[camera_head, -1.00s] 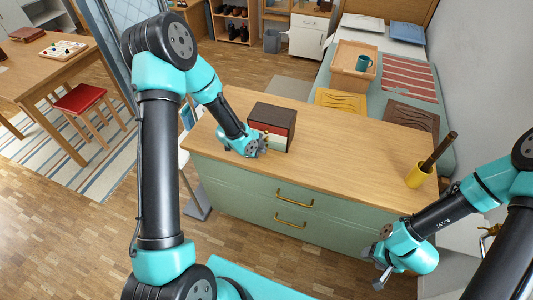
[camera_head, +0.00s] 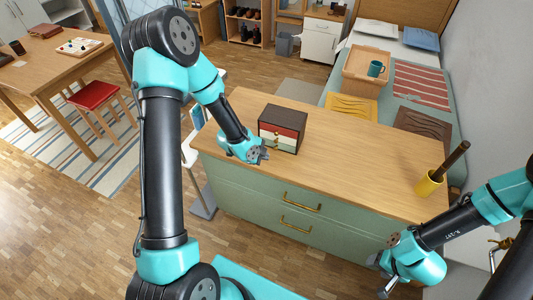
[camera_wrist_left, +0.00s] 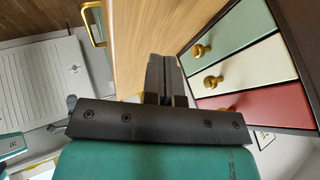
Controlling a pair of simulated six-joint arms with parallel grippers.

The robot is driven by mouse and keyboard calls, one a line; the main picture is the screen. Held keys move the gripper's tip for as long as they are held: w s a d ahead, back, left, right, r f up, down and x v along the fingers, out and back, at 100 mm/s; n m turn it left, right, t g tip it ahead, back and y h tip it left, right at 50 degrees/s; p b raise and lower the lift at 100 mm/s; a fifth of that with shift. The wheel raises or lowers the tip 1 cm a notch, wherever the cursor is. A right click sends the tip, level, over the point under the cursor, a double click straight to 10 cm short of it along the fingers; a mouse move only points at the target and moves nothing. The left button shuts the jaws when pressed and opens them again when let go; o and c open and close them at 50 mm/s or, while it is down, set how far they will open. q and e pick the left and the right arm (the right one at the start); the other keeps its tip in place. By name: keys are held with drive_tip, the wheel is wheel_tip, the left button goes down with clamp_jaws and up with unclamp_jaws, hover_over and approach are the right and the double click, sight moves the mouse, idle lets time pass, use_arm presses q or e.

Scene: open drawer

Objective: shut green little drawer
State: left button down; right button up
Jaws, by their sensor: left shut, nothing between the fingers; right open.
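A small dark brown drawer box (camera_head: 284,112) stands on the wooden counter. Its front has a red drawer (camera_wrist_left: 265,107), a cream drawer (camera_wrist_left: 245,70) and a green drawer (camera_wrist_left: 233,35), each with a round brass knob. In the left wrist view the green drawer front looks about level with the other two. In the head view the green drawer is lowest and partly hidden by my left gripper (camera_head: 265,154). That gripper is shut and empty, low in front of the box, apart from the knobs in the left wrist view (camera_wrist_left: 166,80). My right gripper (camera_head: 379,277) is open and empty beside the counter's front.
The wooden counter (camera_head: 350,150) has large green drawers with brass handles (camera_head: 297,223) below. A yellow cup (camera_head: 429,183) with a dark stick stands at its right end. Counter space between the box and the cup is clear.

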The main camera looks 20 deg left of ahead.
use_arm(q)
drive_tip(key=v, duration=0.8)
drive_tip(key=shift+r, duration=0.2)
drive_tip(key=s+d+f+n+g, duration=0.2)
drive_tip(key=s+d+f+n, duration=0.2)
drive_tip(key=s+f+n, duration=0.3)
drive_tip(key=s+d+f+n+g+y, duration=0.1)
drive_tip(key=s+d+f+n+g, duration=0.2)
drive_tip(key=s+d+f+n, duration=0.2)
wheel_tip(320, 180, down, 5)
drive_tip(key=s+n, duration=0.2)
drive_tip(key=n, duration=0.4)
drive_tip(key=shift+s+r+n, duration=0.2)
drive_tip(key=shift+s+n, duration=0.05)
drive_tip(key=shift+n, duration=0.15)
